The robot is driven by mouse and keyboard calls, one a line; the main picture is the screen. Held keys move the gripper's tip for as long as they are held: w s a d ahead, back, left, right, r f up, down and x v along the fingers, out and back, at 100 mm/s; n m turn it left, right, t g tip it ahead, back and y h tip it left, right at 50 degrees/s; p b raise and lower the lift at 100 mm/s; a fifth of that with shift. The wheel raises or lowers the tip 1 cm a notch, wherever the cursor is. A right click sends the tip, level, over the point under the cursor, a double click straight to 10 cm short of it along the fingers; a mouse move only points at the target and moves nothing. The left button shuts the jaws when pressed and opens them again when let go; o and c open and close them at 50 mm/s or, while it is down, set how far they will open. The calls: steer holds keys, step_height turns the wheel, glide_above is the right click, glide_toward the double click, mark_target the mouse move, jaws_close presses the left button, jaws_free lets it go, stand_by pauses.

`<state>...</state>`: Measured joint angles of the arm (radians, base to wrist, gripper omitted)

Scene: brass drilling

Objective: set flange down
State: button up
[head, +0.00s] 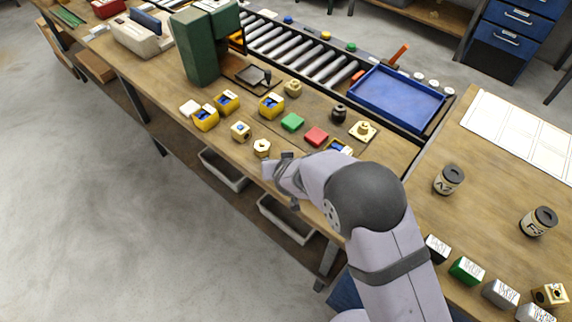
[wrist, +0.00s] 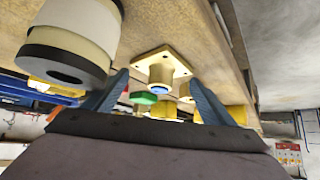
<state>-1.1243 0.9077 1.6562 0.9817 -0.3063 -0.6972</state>
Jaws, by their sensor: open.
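A brass flange (wrist: 160,68), with a square holed plate and a round boss, shows on the wooden bench in the wrist view, which is upside down. My gripper (wrist: 158,98) is open. Its two blue-grey fingers appear on either side of the flange, and I see no contact. In the head view, a flange with a square plate (head: 363,131) sits on the bench right of the red block; I cannot tell whether it is the same one. There the end of my arm is near the front edge, and its jaws are hard to make out.
A large cream-and-black cylinder (wrist: 68,42) is close at the left in the wrist view. A pale hex part (head: 262,147), green block (head: 292,122), red block (head: 316,137) and black knob (head: 339,113) stand on the bench. A blue tray (head: 440,98) lies behind.

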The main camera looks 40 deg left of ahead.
steer(key=shift+w+a+f, duration=0.1)
steer(key=shift+f, duration=0.05)
steer(key=shift+c, duration=0.7)
steer(key=c, duration=1)
steer(key=shift+f, duration=0.1)
jaws_close()
steer(key=shift+d, duration=0.2)
steer(key=r+p, duration=0.4)
steer(key=r, duration=0.6)
steer(key=shift+a+r+p, duration=0.2)
steer(key=shift+p, duration=0.1)
